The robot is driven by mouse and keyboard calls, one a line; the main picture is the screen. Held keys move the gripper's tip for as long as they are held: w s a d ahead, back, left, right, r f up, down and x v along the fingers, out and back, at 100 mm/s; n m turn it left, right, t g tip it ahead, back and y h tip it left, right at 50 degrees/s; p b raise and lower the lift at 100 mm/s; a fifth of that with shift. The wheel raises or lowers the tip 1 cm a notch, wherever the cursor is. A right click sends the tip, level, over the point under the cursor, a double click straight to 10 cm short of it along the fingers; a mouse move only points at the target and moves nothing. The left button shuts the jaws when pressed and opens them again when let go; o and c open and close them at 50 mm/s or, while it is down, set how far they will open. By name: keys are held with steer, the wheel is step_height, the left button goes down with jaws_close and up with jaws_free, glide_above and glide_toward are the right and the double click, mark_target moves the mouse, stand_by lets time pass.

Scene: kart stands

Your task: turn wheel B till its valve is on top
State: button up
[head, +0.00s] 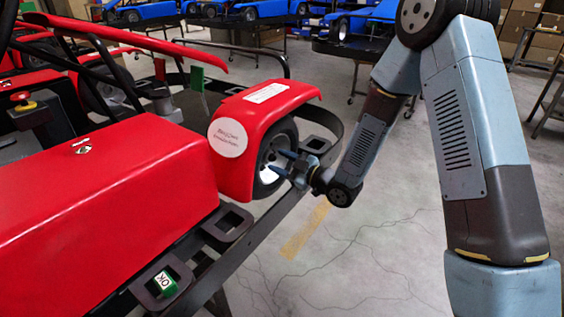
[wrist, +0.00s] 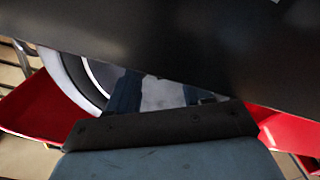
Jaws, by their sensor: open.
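A wheel (head: 268,178) with a dark tyre and pale rim sits under the red front fender (head: 238,160) of the red kart in the head view. No letter B can be read on it, and I cannot make out its valve. My gripper (head: 281,162) is at the wheel's outer face, its two fingers apart and pointing at the rim. In the wrist view the fingers (wrist: 158,90) stand apart in front of a pale grey surface, with part of the wheel's pale curved edge (wrist: 72,78) at left. I cannot tell whether the fingers touch the wheel.
A dark bumper rail (head: 270,217) runs along the kart's side, below my gripper. A dark surface (wrist: 200,40) fills the wrist view's upper part. A green OK tag (head: 166,283) sits at the front left. Blue karts (head: 358,20) stand behind.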

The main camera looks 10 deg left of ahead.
steer(key=shift+w+a, duration=0.25)
steer(key=shift+a, duration=0.35)
jaws_close()
steer(key=shift+s+f, duration=0.1)
